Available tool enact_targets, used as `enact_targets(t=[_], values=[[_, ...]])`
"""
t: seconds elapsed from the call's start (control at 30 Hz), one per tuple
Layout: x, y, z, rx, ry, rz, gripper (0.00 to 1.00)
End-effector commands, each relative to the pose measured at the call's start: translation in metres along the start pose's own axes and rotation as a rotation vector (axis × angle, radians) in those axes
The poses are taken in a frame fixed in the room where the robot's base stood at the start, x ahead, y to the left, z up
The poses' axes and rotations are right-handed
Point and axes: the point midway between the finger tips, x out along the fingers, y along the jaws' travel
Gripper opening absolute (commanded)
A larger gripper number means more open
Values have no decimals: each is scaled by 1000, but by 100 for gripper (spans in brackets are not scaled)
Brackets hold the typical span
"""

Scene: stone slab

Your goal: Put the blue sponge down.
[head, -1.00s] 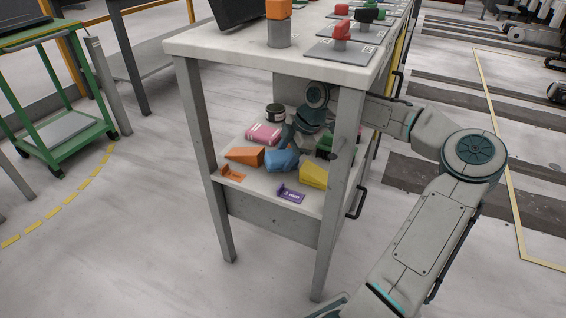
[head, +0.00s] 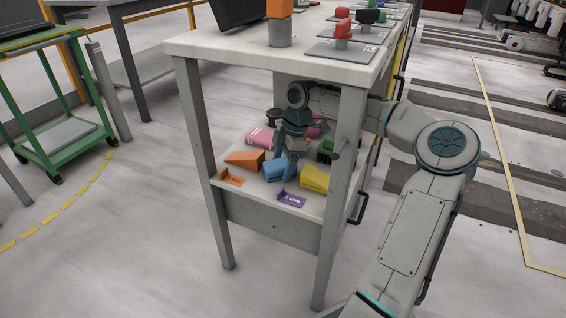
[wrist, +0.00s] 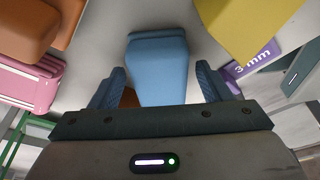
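The blue sponge (head: 274,170) lies on the lower shelf of the grey bench (head: 262,193), between an orange wedge and a yellow wedge. In the wrist view the sponge (wrist: 158,62) is between the two fingers of my gripper (wrist: 161,70). The fingers are spread, with a gap showing on each side of the sponge. In the head view my gripper (head: 290,165) points down over the shelf and hides part of the sponge.
Near the sponge are the orange wedge (head: 244,160), yellow wedge (head: 315,180), pink package (head: 261,137), green block (head: 325,147), an orange bracket (head: 231,178) and a purple "3 mm" bracket (head: 291,198). The bench top (head: 300,55) and a front leg (head: 343,170) enclose the reach.

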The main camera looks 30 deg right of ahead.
Motion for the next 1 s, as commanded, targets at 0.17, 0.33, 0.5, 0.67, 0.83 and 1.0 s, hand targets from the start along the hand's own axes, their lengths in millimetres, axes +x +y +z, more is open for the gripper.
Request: enact_targets(t=[0.17, 0.33, 0.5, 0.67, 0.83, 1.0], values=[[0, 0, 0, 0, 0, 0, 71], [-10, 0, -1, 1, 0, 1, 71], [-43, 0, -2, 3, 1, 2, 71], [-65, 0, 21, 7, 3, 0, 71], [-76, 0, 61, 6, 3, 1, 71], [-83, -1, 92, 4, 3, 0, 71]])
